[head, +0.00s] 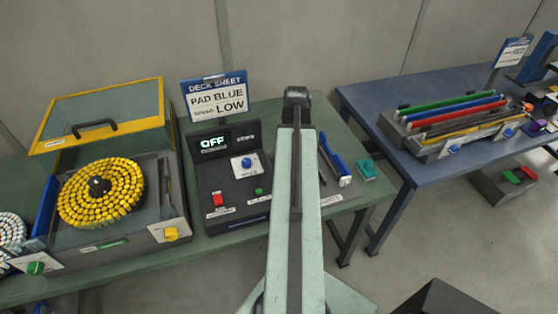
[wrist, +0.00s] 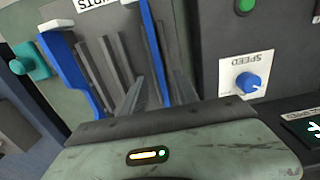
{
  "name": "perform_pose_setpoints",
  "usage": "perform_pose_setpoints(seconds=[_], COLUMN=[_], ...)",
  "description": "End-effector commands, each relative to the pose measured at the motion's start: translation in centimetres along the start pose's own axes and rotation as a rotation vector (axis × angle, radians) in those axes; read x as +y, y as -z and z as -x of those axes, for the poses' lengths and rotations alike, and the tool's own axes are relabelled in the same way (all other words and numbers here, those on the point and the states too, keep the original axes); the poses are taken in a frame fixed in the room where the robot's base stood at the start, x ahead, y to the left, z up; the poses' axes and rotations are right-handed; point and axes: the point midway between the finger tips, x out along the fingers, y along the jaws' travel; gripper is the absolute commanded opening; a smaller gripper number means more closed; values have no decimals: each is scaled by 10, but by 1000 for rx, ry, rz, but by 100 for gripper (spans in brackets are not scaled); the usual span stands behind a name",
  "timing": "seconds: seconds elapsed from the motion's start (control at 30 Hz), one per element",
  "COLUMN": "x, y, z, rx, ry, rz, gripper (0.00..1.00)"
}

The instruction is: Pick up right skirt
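The right skirt is a long blue strip (head: 336,158) on the green bench, just right of my arm in the head view. In the wrist view, which looks from the opposite side, the blue strip (wrist: 72,78) stands at the left. A second blue strip (wrist: 156,50) is near the middle there; my arm hides it in the head view. My gripper (head: 297,95) is at the far end of my arm, left of the right skirt and apart from it.
Grey strips (wrist: 96,75) lie between the blue ones. A teal part (head: 366,169) sits right of the right skirt. A control panel (head: 228,180) reading OFF stands left of my arm. A blue table (head: 390,165) with coloured bars is at the right.

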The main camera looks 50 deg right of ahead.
Motion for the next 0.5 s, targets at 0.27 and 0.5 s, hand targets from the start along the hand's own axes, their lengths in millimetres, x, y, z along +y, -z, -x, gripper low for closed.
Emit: perform_pose_setpoints(seconds=[0.27,0.5], x=[6,8], y=[-4,-4], z=[-12,-28], rx=[0,0], ry=[0,0], rz=[-14,-17], gripper=[36,36])
